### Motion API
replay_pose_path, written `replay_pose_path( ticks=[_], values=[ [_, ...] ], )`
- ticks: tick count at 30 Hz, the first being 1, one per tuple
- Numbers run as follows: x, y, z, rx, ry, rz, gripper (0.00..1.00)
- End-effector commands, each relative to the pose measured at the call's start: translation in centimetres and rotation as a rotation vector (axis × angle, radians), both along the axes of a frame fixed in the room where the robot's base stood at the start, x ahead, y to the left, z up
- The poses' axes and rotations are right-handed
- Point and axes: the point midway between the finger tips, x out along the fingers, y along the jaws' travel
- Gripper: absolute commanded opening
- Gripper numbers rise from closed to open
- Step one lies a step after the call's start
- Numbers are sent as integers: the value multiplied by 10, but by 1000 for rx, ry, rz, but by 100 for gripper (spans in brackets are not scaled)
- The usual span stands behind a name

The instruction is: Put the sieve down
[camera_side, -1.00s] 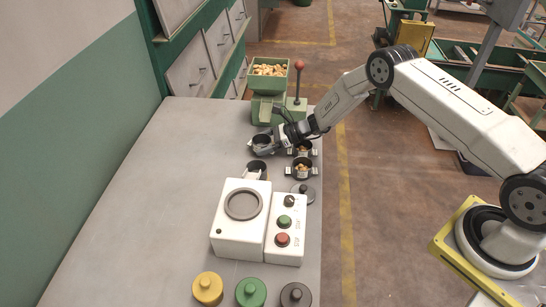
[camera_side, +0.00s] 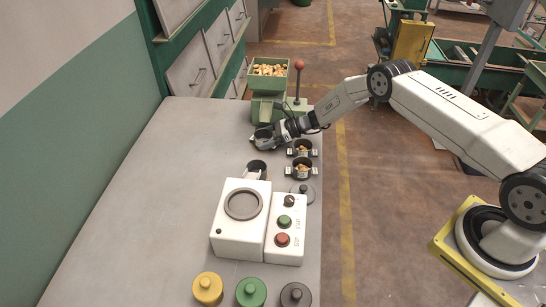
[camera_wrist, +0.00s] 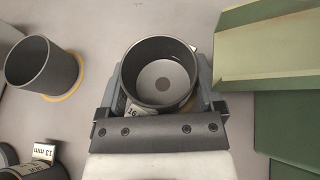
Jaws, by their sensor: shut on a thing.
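My gripper (camera_side: 268,137) is shut on the sieve (camera_wrist: 158,78), a dark round cup with a white label that starts with "16". The sieve (camera_side: 262,137) is upright in the side view, just in front of the hopper's spout. In the wrist view it sits between the fingers of my gripper (camera_wrist: 160,92).
The green hopper (camera_side: 266,87) with nuts stands behind; its green edge (camera_wrist: 265,80) is close on the right. An empty dark cup (camera_wrist: 40,66) is at left. A "13 mm" cup (camera_wrist: 35,170) is lower left. A white machine (camera_side: 240,233) stands in front. The table's left side (camera_side: 150,200) is clear.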

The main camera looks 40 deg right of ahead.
Motion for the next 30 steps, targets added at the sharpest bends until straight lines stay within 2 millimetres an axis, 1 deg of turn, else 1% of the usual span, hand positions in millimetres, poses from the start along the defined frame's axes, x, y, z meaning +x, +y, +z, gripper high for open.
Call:
replay_pose_path(
  ticks=[12, 13, 14, 22, 27, 30],
  values=[
    [0, 0, -3, 0, -2, -1, 26],
    [0, 0, -3, -1, -1, -1, 92],
    [0, 0, -3, -1, -1, -1, 100],
    [0, 0, -3, -1, -1, 0, 100],
    [0, 0, 1, -1, -1, 0, 100],
    [-3, -6, 3, 0, -1, -2, 100]
  ],
)
